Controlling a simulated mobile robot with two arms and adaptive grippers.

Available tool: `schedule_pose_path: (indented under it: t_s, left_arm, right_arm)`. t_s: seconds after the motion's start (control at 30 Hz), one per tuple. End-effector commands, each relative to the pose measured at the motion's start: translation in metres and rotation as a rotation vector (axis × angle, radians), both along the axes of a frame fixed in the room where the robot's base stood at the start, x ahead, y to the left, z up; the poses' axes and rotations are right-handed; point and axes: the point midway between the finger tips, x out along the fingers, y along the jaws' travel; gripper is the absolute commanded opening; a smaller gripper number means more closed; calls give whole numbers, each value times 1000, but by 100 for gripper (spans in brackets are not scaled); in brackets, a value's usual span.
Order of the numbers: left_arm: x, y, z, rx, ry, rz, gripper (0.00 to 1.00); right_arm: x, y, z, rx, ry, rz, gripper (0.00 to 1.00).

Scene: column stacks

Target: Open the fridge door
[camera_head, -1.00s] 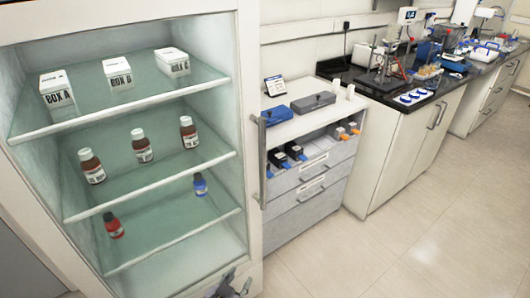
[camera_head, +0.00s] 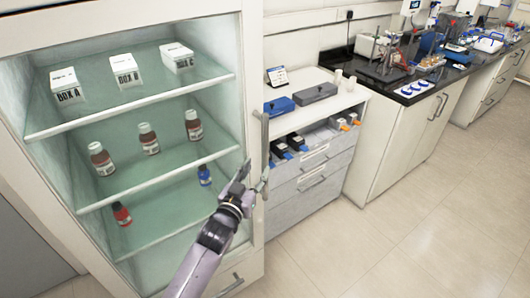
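The fridge (camera_head: 255,60) is the tall white cabinet at the left, with its shelves showing through its front. Its door looks closed. The upright grey door handle (camera_head: 265,135) is on the right edge of the front. My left gripper (camera_head: 254,178) comes up from the bottom at the lower part of the handle. My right gripper is out of view.
Inside the fridge are white boxes (camera_head: 124,71), brown bottles (camera_head: 148,138), a red bottle (camera_head: 121,213) and a blue bottle (camera_head: 204,175). A white drawer cabinet (camera_head: 312,188) stands right beside the fridge. A black-topped lab bench (camera_head: 405,140) is farther right. The floor (camera_head: 400,230) in front is clear.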

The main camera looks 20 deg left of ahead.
Motion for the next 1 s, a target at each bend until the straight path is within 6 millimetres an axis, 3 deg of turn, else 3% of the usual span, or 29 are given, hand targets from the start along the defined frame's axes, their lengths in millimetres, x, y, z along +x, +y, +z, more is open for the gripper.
schedule_pose_path:
  t_s: [0.2,0.4,0.83,1.0]
  left_arm:
    - [46,-3,2,0,-1,0,38]
    - [69,-5,1,0,0,0,38]
    - [77,-6,0,0,0,0,38]
    - [77,-6,0,0,0,0,27]
  right_arm:
    - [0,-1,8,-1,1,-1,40]
    - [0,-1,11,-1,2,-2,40]
    - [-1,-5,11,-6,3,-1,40]
    - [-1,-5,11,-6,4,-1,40]
